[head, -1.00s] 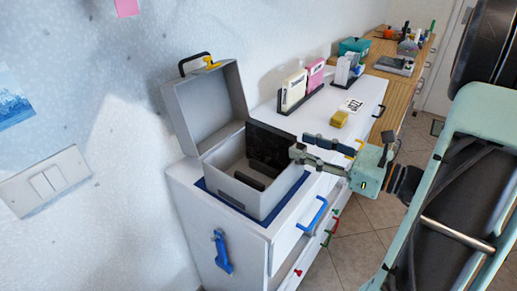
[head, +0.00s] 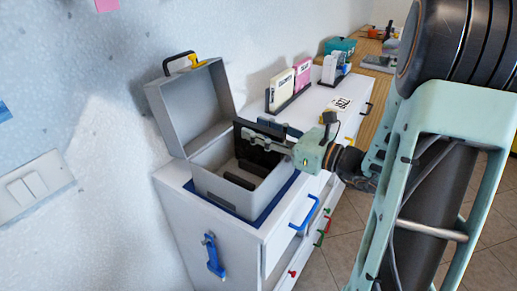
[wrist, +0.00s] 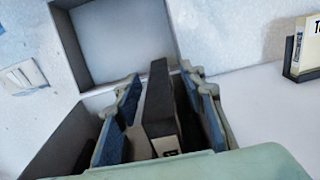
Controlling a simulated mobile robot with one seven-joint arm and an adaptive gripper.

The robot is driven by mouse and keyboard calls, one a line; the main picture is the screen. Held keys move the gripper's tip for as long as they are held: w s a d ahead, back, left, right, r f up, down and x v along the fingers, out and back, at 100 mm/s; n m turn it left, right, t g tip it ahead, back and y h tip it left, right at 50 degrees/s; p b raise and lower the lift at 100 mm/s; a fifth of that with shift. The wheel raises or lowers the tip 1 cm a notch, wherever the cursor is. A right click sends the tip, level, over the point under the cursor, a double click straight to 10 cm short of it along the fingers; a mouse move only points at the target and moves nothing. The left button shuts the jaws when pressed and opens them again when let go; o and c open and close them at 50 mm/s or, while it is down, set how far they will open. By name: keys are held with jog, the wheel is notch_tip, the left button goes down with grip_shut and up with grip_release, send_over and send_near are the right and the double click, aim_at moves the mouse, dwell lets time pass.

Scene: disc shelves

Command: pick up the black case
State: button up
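The black case (head: 258,156) stands on edge in the open grey box (head: 231,196), near its right side. In the wrist view the case (wrist: 160,100) rises between my two blue-padded fingers. My gripper (head: 266,138) reaches in from the right over the box rim, its fingers along the top of the case. In the wrist view my gripper (wrist: 166,112) is open, with gaps visible beside the case. The lower part of the case is hidden inside the box.
The box's lid (head: 192,108) stands open at the back left. The box sits on a blue mat on a white cabinet (head: 205,228). Discs in a black rack (head: 288,97) stand behind, right of the box. A wall is at the left.

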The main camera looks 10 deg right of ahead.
jog(key=shift+w+a, duration=0.15)
jog(key=shift+a, duration=0.05)
grip_shut()
dwell(0.5)
